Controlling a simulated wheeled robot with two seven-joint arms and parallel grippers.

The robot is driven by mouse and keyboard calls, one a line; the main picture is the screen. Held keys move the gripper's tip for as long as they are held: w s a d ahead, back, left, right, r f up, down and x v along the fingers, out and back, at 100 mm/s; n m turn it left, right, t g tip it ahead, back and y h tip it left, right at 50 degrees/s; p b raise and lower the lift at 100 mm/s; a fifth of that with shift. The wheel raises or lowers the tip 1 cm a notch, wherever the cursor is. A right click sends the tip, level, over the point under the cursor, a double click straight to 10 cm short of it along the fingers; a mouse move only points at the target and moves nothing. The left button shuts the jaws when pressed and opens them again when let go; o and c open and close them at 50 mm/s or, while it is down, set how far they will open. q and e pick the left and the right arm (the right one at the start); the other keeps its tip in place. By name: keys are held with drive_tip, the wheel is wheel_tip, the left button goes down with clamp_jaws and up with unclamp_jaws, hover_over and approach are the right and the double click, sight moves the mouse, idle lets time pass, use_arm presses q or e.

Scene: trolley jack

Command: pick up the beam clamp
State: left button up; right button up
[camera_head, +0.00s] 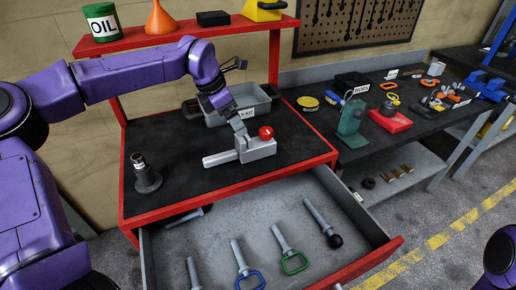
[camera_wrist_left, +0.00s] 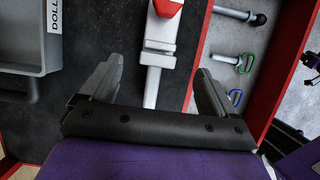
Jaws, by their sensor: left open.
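The beam clamp appears to be the grey metal piece with a red knob (camera_head: 257,151) lying on the dark top of the red trolley. It has a bar reaching to the left. In the left wrist view the clamp (camera_wrist_left: 158,45) lies beyond and between my fingers, its bar running down the picture. My left gripper (camera_head: 238,128) hangs just above the clamp, fingers pointing down, and hides a little of it. In the wrist view the gripper (camera_wrist_left: 160,72) is open with nothing held. Contact cannot be told. My right gripper is not in view.
A grey labelled tray (camera_head: 262,99) stands behind the clamp. A dark flanged post (camera_head: 147,178) stands to the left. The open drawer (camera_head: 245,222) in front holds several tools. A red shelf (camera_head: 180,36) with a can and funnel is above. A workbench (camera_head: 425,118) is at right.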

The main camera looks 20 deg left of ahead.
sight(247, 135)
use_arm(q)
drive_tip(key=p+x, duration=0.1)
drive_tip(key=x, duration=0.2)
drive_tip(key=p+x, duration=0.1)
drive_tip(key=x, duration=0.3)
drive_tip(key=p+x, duration=0.1)
drive_tip(key=x, duration=0.2)
drive_tip(key=shift+w+d+f, duration=0.1)
drive_tip(key=shift+w+d, duration=0.1)
drive_tip(key=shift+w, duration=0.15)
drive_tip(key=shift+w+f, duration=0.15)
drive_tip(key=shift+f, duration=0.2)
drive_tip(key=shift+r, duration=0.1)
drive_tip(key=c, duration=1.5)
clamp_jaws()
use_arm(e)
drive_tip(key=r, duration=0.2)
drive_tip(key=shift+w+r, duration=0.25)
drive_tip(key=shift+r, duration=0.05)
use_arm(q)
drive_tip(key=shift+r, duration=0.1)
